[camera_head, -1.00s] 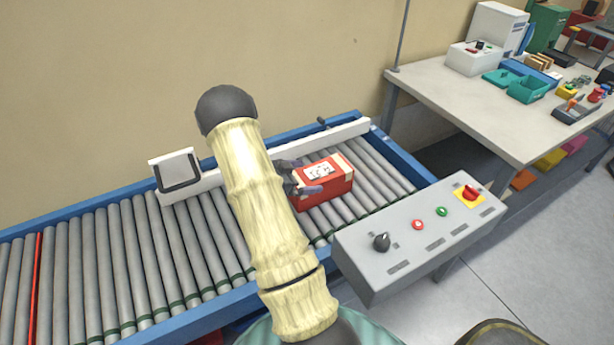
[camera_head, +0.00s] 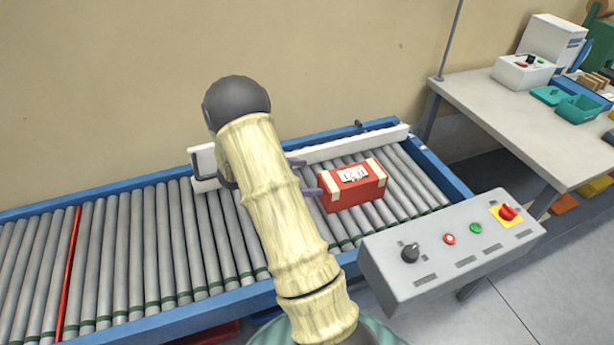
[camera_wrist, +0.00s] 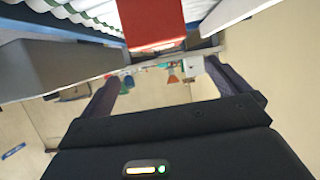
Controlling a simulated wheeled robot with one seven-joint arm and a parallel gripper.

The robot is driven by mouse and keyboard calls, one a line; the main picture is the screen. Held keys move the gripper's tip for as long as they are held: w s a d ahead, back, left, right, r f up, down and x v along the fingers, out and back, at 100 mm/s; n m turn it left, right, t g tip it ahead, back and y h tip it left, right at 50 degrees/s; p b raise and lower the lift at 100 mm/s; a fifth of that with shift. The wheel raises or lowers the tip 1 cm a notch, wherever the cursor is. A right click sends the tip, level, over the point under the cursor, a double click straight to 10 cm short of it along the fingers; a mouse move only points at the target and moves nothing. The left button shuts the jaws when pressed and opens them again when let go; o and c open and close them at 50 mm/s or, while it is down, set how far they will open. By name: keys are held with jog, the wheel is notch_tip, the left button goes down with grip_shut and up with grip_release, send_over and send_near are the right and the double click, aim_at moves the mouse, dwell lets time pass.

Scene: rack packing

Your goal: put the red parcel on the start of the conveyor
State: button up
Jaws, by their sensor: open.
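The red parcel (camera_head: 352,187), with a white label on top and pale tape at its edges, rests on the rollers of the conveyor (camera_head: 148,322) near its right end. My gripper (camera_head: 306,177) is open, just left of the parcel, with its fingertips pointing at it. The parcel also shows in the wrist view (camera_wrist: 152,22), beyond the open fingers and not between them. My arm hides part of the rollers.
A grey control box (camera_head: 448,248) with a knob and buttons stands at the conveyor's front right. A white side rail (camera_head: 350,143) runs along the back. A table (camera_head: 505,115) with bins stands at the right. A red line (camera_head: 72,262) crosses the rollers at left.

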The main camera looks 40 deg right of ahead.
dwell(0.3)
jog(key=w+a+r+n+t+y, duration=0.3)
jog(key=w+a+r+n+t, duration=0.3)
jog(key=w+t, duration=0.35)
jog(key=s+a+r+n+t+y, duration=0.1)
jog(key=a+r+n+t+y, duration=0.15)
jog(key=a+n+y, duration=0.55)
jog(key=s+a+n+g+y, duration=0.1)
jog(key=s+a+n+g, duration=0.1)
jog(key=s+a, duration=0.4)
jog(key=s+a+n+g+y, duration=0.1)
jog(key=s+a+n+g, duration=0.2)
jog(key=s, duration=1.2)
jog(key=a+f+n, duration=0.1)
jog(key=a+n, duration=0.1)
jog(key=a, duration=0.1)
jog(key=shift+n, duration=0.3)
jog(key=shift+w, duration=0.1)
jog(key=shift+c, duration=0.4)
